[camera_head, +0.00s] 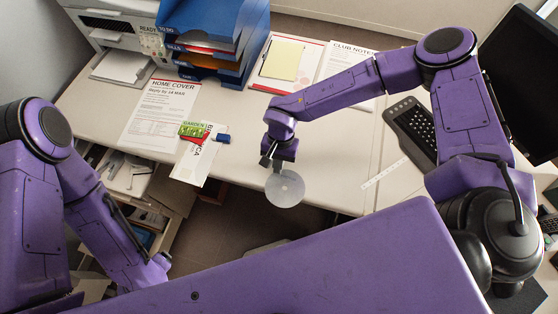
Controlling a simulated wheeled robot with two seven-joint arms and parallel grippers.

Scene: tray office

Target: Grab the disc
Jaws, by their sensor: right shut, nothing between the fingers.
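The disc (285,189) is a thin grey disc with a small centre hole, at the front edge of the pale desk (325,185). Its near side appears to reach past the desk edge. My right gripper (271,164) is just above the far left rim of the disc, pointing down. Its dark fingers are shut with nothing between them. I cannot tell whether the fingertips touch the disc. My left arm hangs low at the left; its end (160,262) is beside the open drawer, and its fingers cannot be made out.
A small green box (193,129), a red item and a blue item (223,138) lie left of the disc on papers. Blue stacked trays (212,45) and a printer (110,22) stand behind. An open drawer (127,178) is at left.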

